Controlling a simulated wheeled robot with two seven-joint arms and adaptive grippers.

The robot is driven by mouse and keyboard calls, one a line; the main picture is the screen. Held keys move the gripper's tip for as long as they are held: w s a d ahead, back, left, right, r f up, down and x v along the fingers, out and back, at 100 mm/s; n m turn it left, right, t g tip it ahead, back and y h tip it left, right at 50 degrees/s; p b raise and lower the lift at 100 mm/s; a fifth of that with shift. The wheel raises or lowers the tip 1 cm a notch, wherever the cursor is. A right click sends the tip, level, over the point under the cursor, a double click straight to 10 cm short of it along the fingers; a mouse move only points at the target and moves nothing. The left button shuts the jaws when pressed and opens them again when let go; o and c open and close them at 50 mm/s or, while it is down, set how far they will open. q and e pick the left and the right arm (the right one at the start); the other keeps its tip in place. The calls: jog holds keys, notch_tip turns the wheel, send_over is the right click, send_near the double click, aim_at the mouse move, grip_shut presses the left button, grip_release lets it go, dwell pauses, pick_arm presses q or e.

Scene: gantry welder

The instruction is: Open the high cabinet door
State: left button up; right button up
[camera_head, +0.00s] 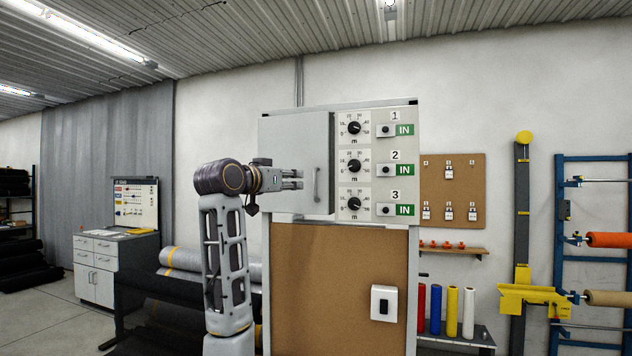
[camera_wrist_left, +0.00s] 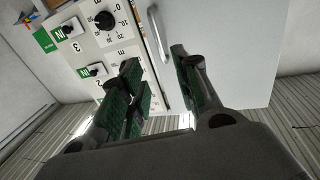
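The high cabinet door (camera_head: 290,135) is a plain grey panel at the upper left of the cabinet, with a vertical bar handle (camera_head: 317,184) near its right edge. The door looks shut or nearly shut. My left gripper (camera_head: 298,180) is in front of the door, just left of the handle in the head view, fingers pointing right. In the left wrist view, the door (camera_wrist_left: 220,50) fills the right side. The gripper (camera_wrist_left: 155,65) is open, and the handle (camera_wrist_left: 156,35) shows between and beyond its fingertips; I see no clear contact. My right gripper is out of view.
A control panel (camera_head: 373,181) with three dials and green IN labels adjoins the door on the right. A brown board (camera_head: 340,265) with a white switch (camera_head: 384,303) is below. Grey rolls (camera_head: 180,258) lie behind my left arm.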

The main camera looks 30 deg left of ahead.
pick_arm(q)
jog(key=shift+w, duration=0.15)
jog(key=p, duration=0.5)
send_over(315, 199)
jog(key=shift+w+a, duration=0.2)
jog(key=shift+w, duration=0.05)
jog(key=shift+c, duration=0.4)
grip_shut()
